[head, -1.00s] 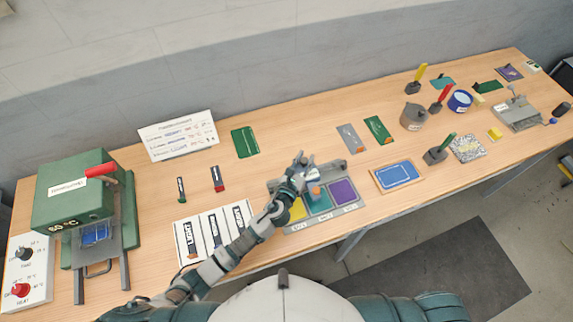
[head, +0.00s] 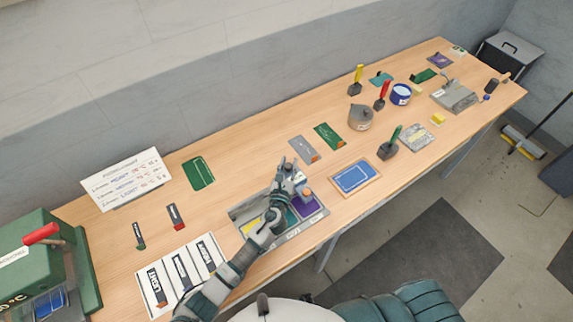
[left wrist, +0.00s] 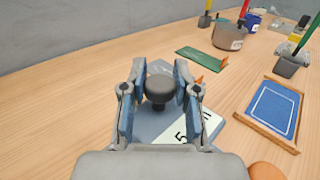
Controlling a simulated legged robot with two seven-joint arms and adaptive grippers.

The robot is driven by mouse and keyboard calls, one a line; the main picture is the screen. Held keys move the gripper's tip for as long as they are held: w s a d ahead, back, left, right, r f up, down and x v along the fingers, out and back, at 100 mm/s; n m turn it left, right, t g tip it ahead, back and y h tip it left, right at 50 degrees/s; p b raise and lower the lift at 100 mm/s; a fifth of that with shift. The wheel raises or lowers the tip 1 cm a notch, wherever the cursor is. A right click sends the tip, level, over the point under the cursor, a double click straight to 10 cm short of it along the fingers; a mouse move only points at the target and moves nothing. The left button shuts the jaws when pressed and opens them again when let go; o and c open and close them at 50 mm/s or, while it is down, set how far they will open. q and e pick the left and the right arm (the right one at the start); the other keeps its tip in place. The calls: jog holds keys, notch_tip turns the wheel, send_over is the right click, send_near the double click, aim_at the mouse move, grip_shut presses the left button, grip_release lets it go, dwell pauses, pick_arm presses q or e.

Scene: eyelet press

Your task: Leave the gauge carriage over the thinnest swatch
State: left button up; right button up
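The gauge tray (head: 237,213) lies near the table's front edge and holds yellow (head: 252,227), teal (head: 291,219) and purple (head: 311,208) swatches. The grey-blue gauge carriage (head: 299,184), with an orange part, stands by the teal and purple swatches, partly hidden by my left gripper (head: 287,163). In the left wrist view, my left gripper (left wrist: 159,87) has its fingers on either side of a dark round knob (left wrist: 159,90), with narrow gaps seeming to show. A white label (left wrist: 195,130) reading partly "5" is below. Which swatch the carriage covers is unclear. My right gripper is out of view.
A blue card in a wooden frame (head: 355,177) lies right of the tray. Green (head: 329,136) and grey (head: 303,149) cards lie behind. A striped white sheet (head: 147,283) is left. A pot (head: 360,118) and tools stand further right.

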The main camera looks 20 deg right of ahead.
pick_arm(q)
jog(key=o, duration=0.4)
jog(key=shift+s+d, duration=0.1)
jog(key=shift+c, duration=0.2)
jog(key=shift+d, duration=0.35)
jog(key=v, duration=1.1)
jog(key=shift+a+f, duration=0.1)
jog(key=shift+a, duration=0.1)
jog(key=shift+s, duration=0.4)
jog(key=shift+d, duration=0.1)
